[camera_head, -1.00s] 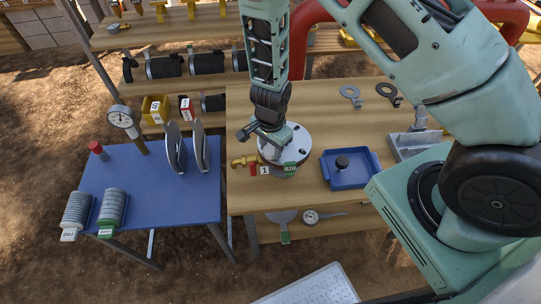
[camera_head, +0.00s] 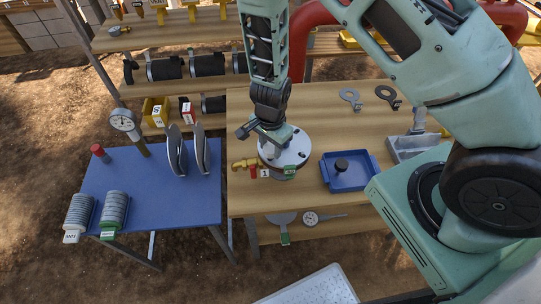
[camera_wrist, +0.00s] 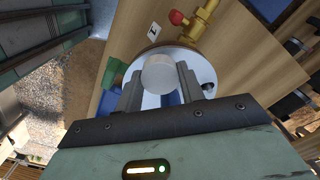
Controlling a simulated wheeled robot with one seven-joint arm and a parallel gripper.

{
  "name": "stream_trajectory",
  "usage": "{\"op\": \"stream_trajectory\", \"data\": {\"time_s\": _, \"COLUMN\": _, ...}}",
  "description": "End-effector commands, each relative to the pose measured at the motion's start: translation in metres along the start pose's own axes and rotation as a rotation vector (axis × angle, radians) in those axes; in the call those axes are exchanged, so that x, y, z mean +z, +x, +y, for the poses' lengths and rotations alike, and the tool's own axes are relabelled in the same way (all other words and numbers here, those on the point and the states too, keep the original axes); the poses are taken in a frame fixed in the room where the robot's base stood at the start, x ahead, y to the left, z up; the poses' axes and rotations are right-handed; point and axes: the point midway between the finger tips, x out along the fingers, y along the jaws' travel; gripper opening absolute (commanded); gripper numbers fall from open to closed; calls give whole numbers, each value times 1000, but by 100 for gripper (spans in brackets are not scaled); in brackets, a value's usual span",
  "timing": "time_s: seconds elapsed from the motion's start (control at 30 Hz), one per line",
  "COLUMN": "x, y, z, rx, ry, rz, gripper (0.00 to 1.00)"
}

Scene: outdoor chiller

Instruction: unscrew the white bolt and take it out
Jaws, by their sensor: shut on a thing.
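The white bolt (camera_wrist: 158,73) shows in the wrist view as a pale round cylinder between my two fingers. My gripper (camera_wrist: 160,88) is shut on it; the gripper also shows in the head view (camera_head: 268,149). The bolt is over a round grey metal flange (camera_head: 292,152) on the wooden bench, whose pale face also shows in the wrist view (camera_wrist: 204,72). My gripper and wrist hide most of the bolt in the head view. I cannot tell how far its thread sits in the flange.
A yellow brass fitting (camera_head: 243,163) with a red part and a green-tagged piece (camera_head: 289,173) are close to the flange. A blue tray (camera_head: 350,183) holding a dark knob stands to the right. A blue table (camera_head: 150,195) with discs and a gauge is at left.

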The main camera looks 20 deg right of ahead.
Motion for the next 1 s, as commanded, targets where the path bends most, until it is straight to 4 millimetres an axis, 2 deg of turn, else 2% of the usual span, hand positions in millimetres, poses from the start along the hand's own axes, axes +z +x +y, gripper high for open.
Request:
{"op": "stream_trajectory", "data": {"time_s": 0.53, "x": 0, "y": -37, "z": 0, "rx": -1, "ry": -1, "rz": 1, "gripper": 0}}
{"op": "stream_trajectory", "data": {"time_s": 0.9, "x": 0, "y": -42, "z": 0, "rx": 1, "ry": 1, "rz": 0, "gripper": 0}}
{"op": "stream_trajectory", "data": {"time_s": 0.93, "x": 0, "y": -42, "z": 0, "rx": 1, "ry": 1, "rz": 0, "gripper": 36}}
{"op": "stream_trajectory", "data": {"time_s": 1.0, "x": 0, "y": -42, "z": 0, "rx": 1, "ry": 1, "rz": 0, "gripper": 16}}
